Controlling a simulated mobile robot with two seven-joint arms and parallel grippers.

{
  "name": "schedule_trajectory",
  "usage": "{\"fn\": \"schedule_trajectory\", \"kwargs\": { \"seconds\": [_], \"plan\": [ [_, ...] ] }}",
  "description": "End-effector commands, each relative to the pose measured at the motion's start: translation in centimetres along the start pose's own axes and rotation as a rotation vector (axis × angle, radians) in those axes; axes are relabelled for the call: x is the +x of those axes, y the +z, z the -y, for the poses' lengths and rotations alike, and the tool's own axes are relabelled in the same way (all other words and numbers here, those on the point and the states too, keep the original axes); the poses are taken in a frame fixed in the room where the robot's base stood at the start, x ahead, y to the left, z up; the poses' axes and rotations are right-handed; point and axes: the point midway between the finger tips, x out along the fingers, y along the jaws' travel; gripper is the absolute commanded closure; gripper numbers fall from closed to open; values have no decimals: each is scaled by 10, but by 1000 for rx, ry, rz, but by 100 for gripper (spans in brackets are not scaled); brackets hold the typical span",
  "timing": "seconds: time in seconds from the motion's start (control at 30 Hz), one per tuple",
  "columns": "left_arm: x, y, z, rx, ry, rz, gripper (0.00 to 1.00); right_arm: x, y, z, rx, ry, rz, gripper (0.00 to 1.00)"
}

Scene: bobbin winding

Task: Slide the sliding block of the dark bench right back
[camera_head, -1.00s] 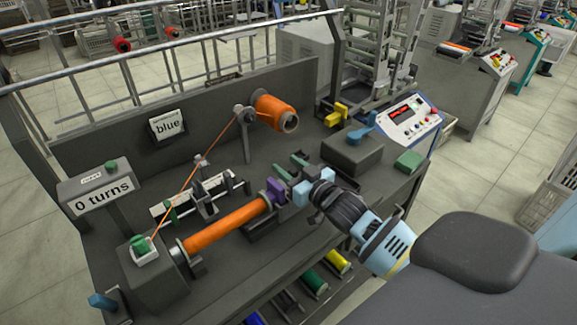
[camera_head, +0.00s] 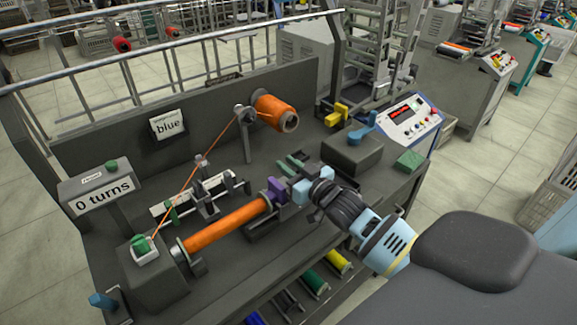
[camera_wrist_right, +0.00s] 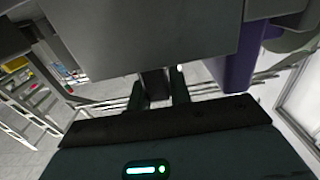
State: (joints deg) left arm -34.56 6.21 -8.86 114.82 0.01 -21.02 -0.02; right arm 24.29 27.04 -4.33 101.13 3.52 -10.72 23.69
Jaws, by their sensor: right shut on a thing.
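The sliding block of the dark bench (camera_head: 110,255) is a grey piece with a purple part (camera_head: 276,191) at the right end of the orange bobbin (camera_head: 228,225). My right gripper (camera_head: 298,190) is at the block's right side. In the right wrist view, the grey block body (camera_wrist_right: 150,35) fills the top and the purple part (camera_wrist_right: 236,62) is at its right. There my dark fingers (camera_wrist_right: 158,92) are shut on a small grey piece below the block, apparently its handle. The head view does not show clearly whether the purple part touches the bobbin. My left gripper is not in view.
An orange thread spool (camera_head: 275,112) stands behind the bobbin. A dark box with a blue lever (camera_head: 364,130), a counter panel (camera_head: 402,118) and a green block (camera_head: 409,160) are to the right. A "0 turns" sign (camera_head: 104,200) stands left. Coloured bobbins lie on the lower rack.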

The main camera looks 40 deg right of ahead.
Motion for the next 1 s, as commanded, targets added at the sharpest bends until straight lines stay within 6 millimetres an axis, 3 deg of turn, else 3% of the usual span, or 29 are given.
{"fn": "schedule_trajectory", "kwargs": {
  "seconds": [0.2, 0.47, 0.5, 0.63, 1.0],
  "plan": [
    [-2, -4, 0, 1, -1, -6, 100, 0, -1, -29, -5, 4, 1, 100],
    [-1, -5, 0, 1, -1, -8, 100, 0, 0, -32, -3, 7, 1, 100],
    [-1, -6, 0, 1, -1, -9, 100, 0, 0, -32, -3, 8, 1, 78],
    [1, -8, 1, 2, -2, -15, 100, 0, 0, -32, -3, 7, 1, 60],
    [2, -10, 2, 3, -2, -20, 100, -3, 0, -30, -1, 3, 1, 58]
  ]
}}
